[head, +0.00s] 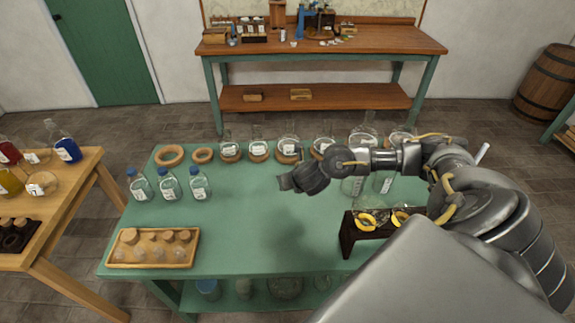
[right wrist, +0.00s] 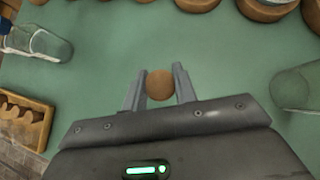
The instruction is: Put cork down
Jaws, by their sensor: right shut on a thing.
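A round brown cork (right wrist: 160,85) sits between the two fingers of my right gripper (right wrist: 159,80) in the right wrist view, with the green table top (right wrist: 100,60) behind it. In the head view my right gripper (head: 285,182) is above the middle of the green table (head: 240,215), and I cannot make out the cork there. A wooden tray (head: 112,262) with several corks and glass stoppers lies at the table's front left. Part of this tray (right wrist: 41,128) shows at the left of the right wrist view. My left gripper is not in view.
Several capped bottles (head: 168,186) stand at the table's left. Cork rings (head: 170,156) line the back, some holding glass flasks (head: 289,146). A dark rack (head: 347,236) with yellow rings stands at the right. The table's middle and front are clear.

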